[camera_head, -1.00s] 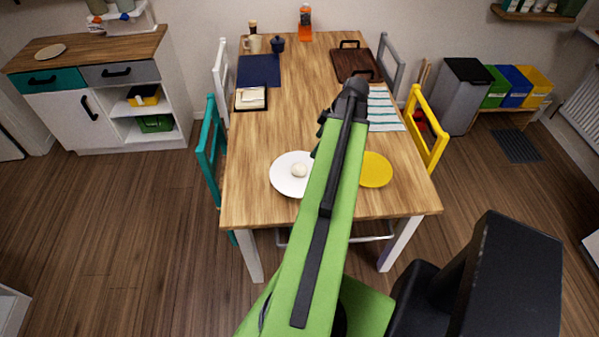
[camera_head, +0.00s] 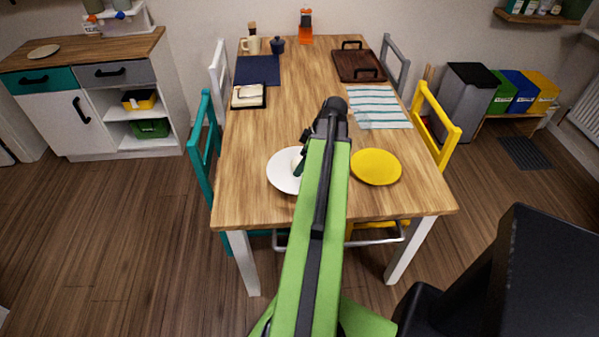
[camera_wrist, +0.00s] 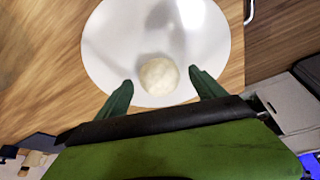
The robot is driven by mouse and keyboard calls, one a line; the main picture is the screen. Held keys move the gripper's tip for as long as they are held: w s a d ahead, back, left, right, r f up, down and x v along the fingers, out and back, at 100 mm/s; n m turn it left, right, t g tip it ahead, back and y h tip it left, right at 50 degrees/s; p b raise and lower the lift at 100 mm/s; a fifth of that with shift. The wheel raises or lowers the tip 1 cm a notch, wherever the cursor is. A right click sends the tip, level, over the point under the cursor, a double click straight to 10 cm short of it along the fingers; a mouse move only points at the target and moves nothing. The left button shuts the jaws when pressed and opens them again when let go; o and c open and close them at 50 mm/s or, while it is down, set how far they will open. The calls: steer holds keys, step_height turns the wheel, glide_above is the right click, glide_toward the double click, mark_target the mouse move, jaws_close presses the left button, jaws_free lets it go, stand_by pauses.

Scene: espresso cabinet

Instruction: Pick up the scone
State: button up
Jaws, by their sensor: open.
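The scone is a small pale round piece (camera_wrist: 159,76) on a white plate (camera_wrist: 105,50) in the wrist view. In the head view the white plate (camera_head: 281,175) lies near the table's front left, and the scone (camera_head: 297,161) shows only in part beside my gripper. My gripper (camera_wrist: 160,88) is open and empty, its two dark green fingers apart, one to each side of the scone. I cannot tell how high the fingertips are above the plate. In the head view my arm hides the plate's right part.
A yellow plate (camera_head: 376,167) lies right of my arm on the wooden table (camera_head: 300,90). Behind it are a striped cloth (camera_head: 378,107) and a brown tray (camera_head: 357,66). Teal (camera_head: 205,140) and yellow (camera_head: 436,120) chairs stand at the table's sides.

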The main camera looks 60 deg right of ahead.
mark_target(297, 159)
steer(key=shift+w+f, duration=0.2)
steer(key=shift+f, duration=0.35)
steer(key=shift+r, duration=0.15)
steer(key=c, duration=1.5)
steer(key=shift+o, duration=0.2)
steer(key=shift+r, duration=0.1)
steer(key=shift+r+p, duration=0.6)
steer(key=shift+p, duration=0.2)
steer(key=r+p, duration=0.4)
steer(key=shift+s+d, duration=0.1)
steer(key=shift+s, duration=0.1)
steer(key=s+d+r+p, duration=0.5)
steer(key=s+d, duration=0.1)
steer(key=s, duration=0.3)
steer(key=shift+s+r+p, duration=0.3)
steer(key=shift+r+p, duration=0.05)
